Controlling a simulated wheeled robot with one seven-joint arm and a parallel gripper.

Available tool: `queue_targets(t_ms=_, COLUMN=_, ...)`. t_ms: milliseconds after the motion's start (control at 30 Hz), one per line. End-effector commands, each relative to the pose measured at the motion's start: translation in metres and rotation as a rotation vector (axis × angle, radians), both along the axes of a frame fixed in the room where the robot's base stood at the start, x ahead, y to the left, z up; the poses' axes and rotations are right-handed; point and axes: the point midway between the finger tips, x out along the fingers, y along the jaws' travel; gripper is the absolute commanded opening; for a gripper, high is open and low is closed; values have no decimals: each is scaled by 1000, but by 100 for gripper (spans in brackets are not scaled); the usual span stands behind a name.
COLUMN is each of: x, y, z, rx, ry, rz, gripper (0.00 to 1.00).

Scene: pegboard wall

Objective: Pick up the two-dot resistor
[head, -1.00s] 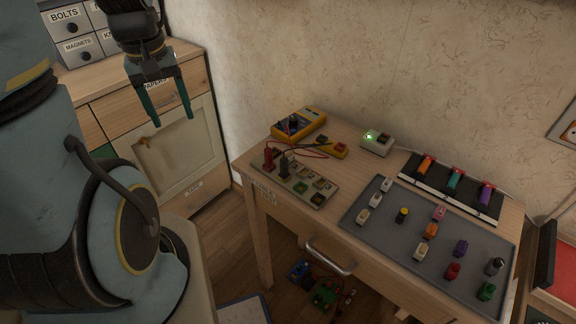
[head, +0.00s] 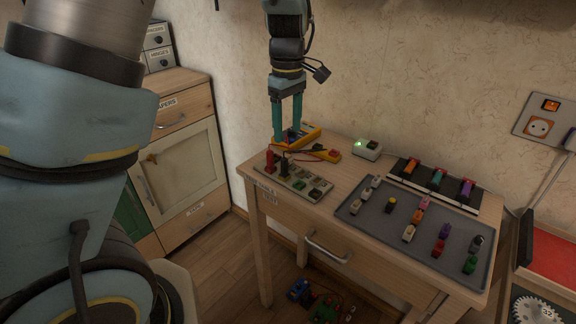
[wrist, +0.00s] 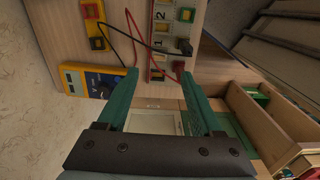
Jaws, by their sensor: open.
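The grey tray (head: 375,224) on the workbench holds several small parts in different colours. Pale ones (head: 367,194) stand at its left and a further pale one (head: 409,233) near the middle. Dots are too small to read, so I cannot tell which part is the two-dot resistor. My gripper (head: 287,138) is open, pointing down over the back left of the bench near the multimeter, well left of the tray. In the wrist view its green fingers (wrist: 158,75) are apart with nothing between them; the tray does not show there.
A yellow multimeter (head: 311,131) with red and black leads lies by a terminal board (head: 297,184). A lit box (head: 367,148) stands behind, and a rack with orange, teal and purple pieces (head: 437,180) lies behind the tray. A drawer cabinet (head: 176,165) stands left.

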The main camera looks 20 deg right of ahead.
Motion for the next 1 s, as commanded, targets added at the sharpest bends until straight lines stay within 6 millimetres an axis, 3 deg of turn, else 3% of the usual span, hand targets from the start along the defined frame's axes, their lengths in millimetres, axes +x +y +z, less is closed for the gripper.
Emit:
queue_targets(t_ms=633, x=-1, y=0, z=-74, rx=2, ry=1, rz=-1, gripper=68)
queue_targets(t_ms=933, x=-1, y=-1, z=-80, rx=0, ry=0, rz=-2, gripper=68)
queue_targets(t_ms=1000, x=-1, y=-1, z=-80, rx=-1, ry=0, rz=-2, gripper=61)
